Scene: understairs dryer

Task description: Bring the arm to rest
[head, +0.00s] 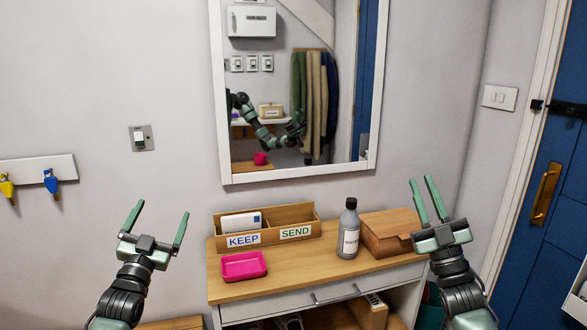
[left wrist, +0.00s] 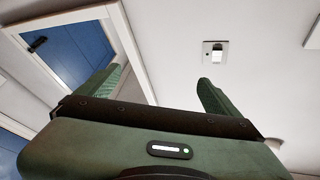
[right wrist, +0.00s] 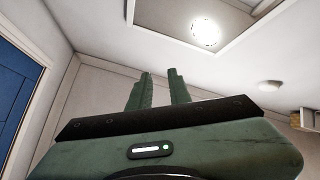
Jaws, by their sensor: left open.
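My left gripper (head: 161,210) is raised in front of the wall, left of the dresser. Its fingers are spread wide with nothing between them; they also show apart in the left wrist view (left wrist: 157,85). My right gripper (head: 421,181) is raised at the right end of the dresser, pointing up. Its fingers stand closer together, with a narrow empty gap; the right wrist view (right wrist: 160,80) shows this gap too. Neither gripper visibly holds or touches anything.
The wooden dresser (head: 290,283) carries a pink tray (head: 244,266), a KEEP/SEND letter box (head: 268,237), a grey bottle (head: 349,230) and a wooden box (head: 390,240). A mirror (head: 231,160) and key rack (head: 40,169) hang on the wall. A blue door (head: 545,240) stands right.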

